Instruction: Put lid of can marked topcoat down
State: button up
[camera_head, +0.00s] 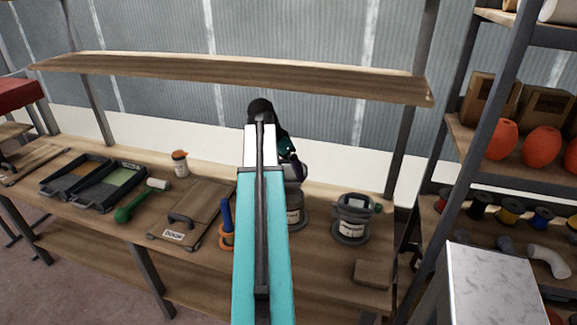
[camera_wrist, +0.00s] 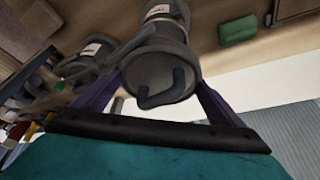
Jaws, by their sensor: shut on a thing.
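My gripper (camera_head: 292,162) is mostly behind my arm in the head view, above the back of the bench. In the wrist view my gripper (camera_wrist: 160,78) has its two purple fingers on either side of a round grey lid (camera_wrist: 162,68) with a dark U-shaped handle, and is shut on it. A grey can (camera_head: 296,213) with a pale label stands on the bench, partly hidden by my arm. A second grey labelled can (camera_head: 352,220) stands to its right. The labels are too small to read, so I cannot tell which is marked topcoat.
The wooden bench (camera_head: 330,275) carries a board with a handle (camera_head: 190,215), paint trays (camera_head: 95,180), a green roller (camera_head: 128,213), an orange-capped jar (camera_head: 180,163) and a brown block (camera_head: 372,273). An overhead shelf (camera_head: 240,75) spans the back. A metal rack (camera_head: 470,130) stands right.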

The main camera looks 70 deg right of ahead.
jog(key=shift+w, duration=0.1)
jog(key=w+a+n+t+b, duration=0.15)
jog(key=w+a+n, duration=0.45)
jog(key=w+a, duration=0.9)
jog(key=w+a+n+t+b, duration=0.1)
jog(key=w+a+n+t, duration=0.35)
jog(key=w+a, duration=1.05)
jog(key=w+a+n+y, duration=0.1)
jog(key=w+a+n, duration=0.3)
jog(key=a, duration=0.7)
jog(key=w+a+n+y+b, duration=0.1)
jog(key=w+a+n, duration=0.4)
jog(key=a, duration=0.7)
jog(key=w+a+n+y, duration=0.1)
jog(key=w+a+n, duration=0.3)
jog(key=a, duration=0.8)
jog(key=shift+w+r+t+y, duration=0.25)
jog(key=shift+t+y, duration=0.05)
jog(key=shift+y, duration=0.1)
jog(key=shift+n, duration=0.25)
